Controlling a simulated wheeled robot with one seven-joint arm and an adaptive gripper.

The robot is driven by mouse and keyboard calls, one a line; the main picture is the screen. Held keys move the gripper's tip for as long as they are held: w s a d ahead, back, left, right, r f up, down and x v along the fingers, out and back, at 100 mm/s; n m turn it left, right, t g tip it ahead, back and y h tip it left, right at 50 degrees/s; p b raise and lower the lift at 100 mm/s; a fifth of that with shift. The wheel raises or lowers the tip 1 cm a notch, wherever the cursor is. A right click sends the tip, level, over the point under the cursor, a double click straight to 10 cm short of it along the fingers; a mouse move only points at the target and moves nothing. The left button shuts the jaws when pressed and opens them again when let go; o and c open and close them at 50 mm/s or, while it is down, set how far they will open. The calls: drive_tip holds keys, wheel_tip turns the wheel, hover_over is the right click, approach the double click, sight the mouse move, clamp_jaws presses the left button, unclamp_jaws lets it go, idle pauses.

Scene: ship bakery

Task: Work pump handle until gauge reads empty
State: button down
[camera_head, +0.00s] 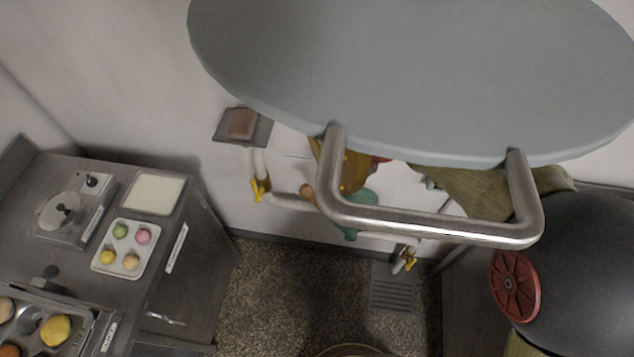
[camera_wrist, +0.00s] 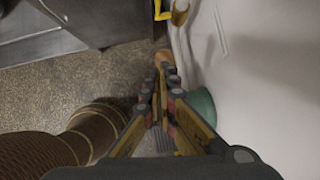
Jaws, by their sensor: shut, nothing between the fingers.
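In the wrist view my gripper (camera_wrist: 160,85) is shut and empty, with its fingertips pointing toward a small wooden knob (camera_wrist: 162,57), which looks like the pump handle's grip. I cannot tell whether they touch. A teal rounded body (camera_wrist: 202,108), likely the pump, is right of the fingers, by the white wall. In the head view the wooden knob (camera_head: 307,192) and teal body (camera_head: 365,200) show low on the wall, partly behind a metal bar. A large grey oval hides what lies above them. I cannot make out a gauge or its reading.
The grey oval (camera_head: 410,70) with its metal bar handle (camera_head: 435,229) fills the upper head view. A yellow valve lever (camera_head: 257,190) is on the wall pipe. A steel counter (camera_head: 85,185) with a pastry tray (camera_head: 125,248) stands left. A brown ribbed object (camera_wrist: 90,130) is beside the gripper.

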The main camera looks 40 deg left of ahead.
drive_tip(key=shift+v, duration=1.5)
